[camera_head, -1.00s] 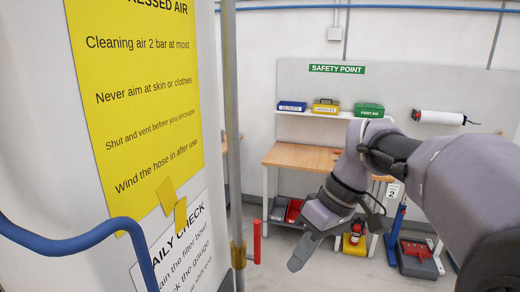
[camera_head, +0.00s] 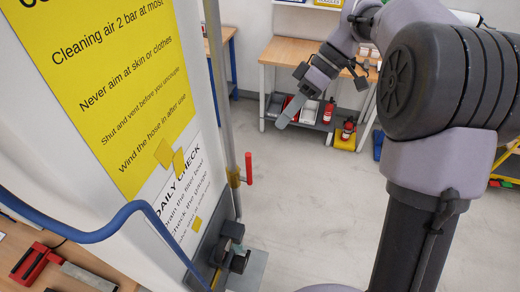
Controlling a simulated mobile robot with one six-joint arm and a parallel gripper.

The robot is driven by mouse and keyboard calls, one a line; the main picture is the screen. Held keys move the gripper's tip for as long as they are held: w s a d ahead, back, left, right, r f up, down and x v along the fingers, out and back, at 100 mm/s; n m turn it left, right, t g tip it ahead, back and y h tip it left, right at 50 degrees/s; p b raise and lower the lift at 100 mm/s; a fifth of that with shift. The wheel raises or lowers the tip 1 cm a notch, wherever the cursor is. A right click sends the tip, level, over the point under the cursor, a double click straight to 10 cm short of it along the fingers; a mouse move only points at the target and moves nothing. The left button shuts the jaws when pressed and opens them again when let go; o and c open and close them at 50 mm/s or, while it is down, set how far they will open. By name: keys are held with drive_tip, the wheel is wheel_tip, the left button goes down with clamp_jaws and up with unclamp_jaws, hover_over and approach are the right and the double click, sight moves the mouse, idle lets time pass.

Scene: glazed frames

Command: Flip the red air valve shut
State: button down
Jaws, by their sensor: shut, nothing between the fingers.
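The red valve lever (camera_head: 249,168) stands upright, roughly along the vertical grey pipe (camera_head: 217,80). It is attached at the brass valve body (camera_head: 234,177) on that pipe. My gripper (camera_head: 281,122) is shut and empty. In the picture it is up and to the right of the lever, with a clear gap between them. Its fingers point down and left. No part of the lever is hidden by my arm.
A dark filter unit (camera_head: 232,250) sits low by the pipe. A wooden bench (camera_head: 290,50) stands behind. Grey floor (camera_head: 310,200) right of the lever is open.

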drive_tip(key=s+a+f, duration=0.5)
drive_tip(key=a, duration=0.1)
drive_tip(key=shift+f+p, duration=0.4)
drive_tip(key=shift+a, duration=0.1)
drive_tip(key=shift+s+t+b, duration=0.15)
drive_tip(key=shift+t+b, duration=0.15)
drive_tip(key=shift+b, duration=0.4)
